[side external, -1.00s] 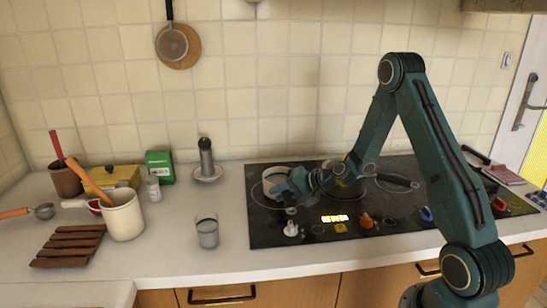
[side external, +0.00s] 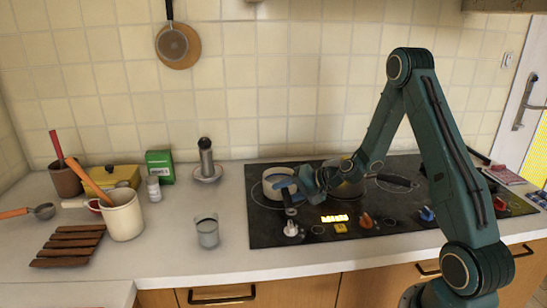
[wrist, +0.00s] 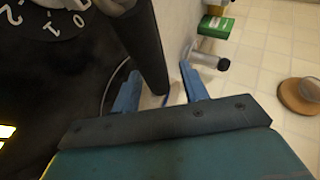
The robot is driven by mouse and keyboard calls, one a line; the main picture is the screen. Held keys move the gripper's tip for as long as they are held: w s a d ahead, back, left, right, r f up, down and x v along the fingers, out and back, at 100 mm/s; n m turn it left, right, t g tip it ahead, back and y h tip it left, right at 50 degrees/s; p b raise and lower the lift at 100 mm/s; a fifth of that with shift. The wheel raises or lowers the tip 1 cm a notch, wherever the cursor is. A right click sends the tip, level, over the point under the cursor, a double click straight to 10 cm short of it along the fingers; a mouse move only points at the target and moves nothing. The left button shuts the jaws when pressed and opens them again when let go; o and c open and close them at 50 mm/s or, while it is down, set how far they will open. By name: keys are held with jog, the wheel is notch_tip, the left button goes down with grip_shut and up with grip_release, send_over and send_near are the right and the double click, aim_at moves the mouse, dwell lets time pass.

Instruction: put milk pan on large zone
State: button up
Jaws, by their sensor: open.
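The milk pan (side external: 268,181), pale-sided with a dark handle, stands on the left part of the black hob, partly hidden by my gripper. A pale zone ring (side external: 251,194) shows around its left side. I cannot tell from these views whether its base is fully inside that ring. My gripper (side external: 284,186) is open at the pan's near right side. In the wrist view, the dark handle (wrist: 150,50) reaches down between my two blue fingertips (wrist: 160,78), with visible space beside it.
Knobs (side external: 291,229) line the hob's front. A glass (side external: 207,232) stands left of the hob, and a pepper-mill-like item (side external: 206,160) behind it.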

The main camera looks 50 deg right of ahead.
jog(key=v, duration=1)
dwell(0.4)
jog(key=s+a+r+n+g, duration=0.2)
jog(key=s+a+r+n, duration=0.15)
jog(key=a, duration=0.25)
jog(key=s+a+r+n+g, duration=0.25)
jog(key=a+r+n, duration=0.2)
jog(key=a, duration=0.25)
jog(key=s+a+r+n+h, duration=0.1)
jog(key=s+r, duration=0.2)
jog(key=s, duration=0.4)
jog(key=s+a+r+n+g+h, duration=0.1)
jog(key=s+a+r+n+h, duration=0.1)
jog(key=s+r, duration=0.2)
jog(key=s, duration=0.3)
jog(key=shift+s+a, duration=0.2)
jog(key=shift+s, duration=0.2)
